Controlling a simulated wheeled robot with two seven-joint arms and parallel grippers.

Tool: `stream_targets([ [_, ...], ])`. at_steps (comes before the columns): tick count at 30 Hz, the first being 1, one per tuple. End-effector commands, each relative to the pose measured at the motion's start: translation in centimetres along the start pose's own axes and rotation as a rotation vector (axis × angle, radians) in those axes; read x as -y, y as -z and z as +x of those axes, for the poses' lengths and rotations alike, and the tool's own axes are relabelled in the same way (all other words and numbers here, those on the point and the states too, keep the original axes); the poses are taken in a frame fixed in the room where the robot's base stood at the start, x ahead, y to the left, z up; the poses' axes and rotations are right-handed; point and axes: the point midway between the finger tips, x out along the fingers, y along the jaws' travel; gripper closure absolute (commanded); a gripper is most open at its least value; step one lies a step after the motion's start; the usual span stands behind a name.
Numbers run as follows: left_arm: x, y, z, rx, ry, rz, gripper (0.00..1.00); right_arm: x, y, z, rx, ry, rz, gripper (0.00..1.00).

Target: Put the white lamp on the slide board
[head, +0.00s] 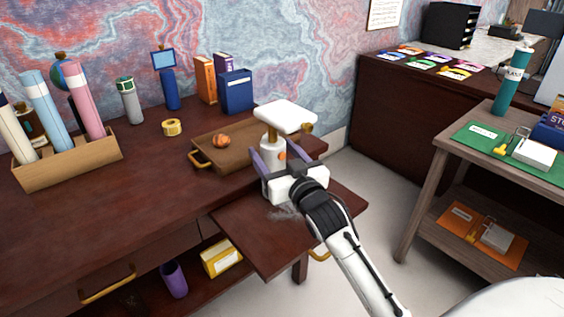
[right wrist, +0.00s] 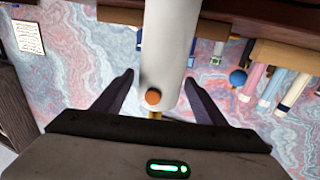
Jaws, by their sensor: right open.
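The white lamp (head: 286,114) is upright, with a flat white head, a brass-coloured knob and an orange button on its column. My right gripper (head: 284,158) is open, with one purple finger on each side of the column. In the right wrist view the lamp column (right wrist: 172,45) stands between the open fingers (right wrist: 160,92), with gaps on both sides. The slide board (head: 265,250) is pulled out from the desk front, below my gripper. The lamp's foot is hidden behind the gripper, so I cannot tell whether it touches the board. My left gripper is not in view.
A tape roll (head: 172,127), upright books (head: 236,92) and a wooden box of rolls (head: 70,166) stand on the desk. The slide board's front part is clear.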

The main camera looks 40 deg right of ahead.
Motion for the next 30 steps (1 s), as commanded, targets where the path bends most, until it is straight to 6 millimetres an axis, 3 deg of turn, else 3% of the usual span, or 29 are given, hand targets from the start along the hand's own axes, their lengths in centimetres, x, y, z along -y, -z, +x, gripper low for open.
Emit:
stream_targets([
  [15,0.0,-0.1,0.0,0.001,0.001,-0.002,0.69,0.0,-0.2,-10.0,0.005,-0.002,0.002,0.35],
  [21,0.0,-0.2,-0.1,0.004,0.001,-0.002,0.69,0.0,-0.1,-11.5,0.003,-0.002,0.001,0.35],
  [30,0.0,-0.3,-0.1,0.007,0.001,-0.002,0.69,0.0,-0.1,-11.7,0.002,-0.002,0.001,0.35],
])
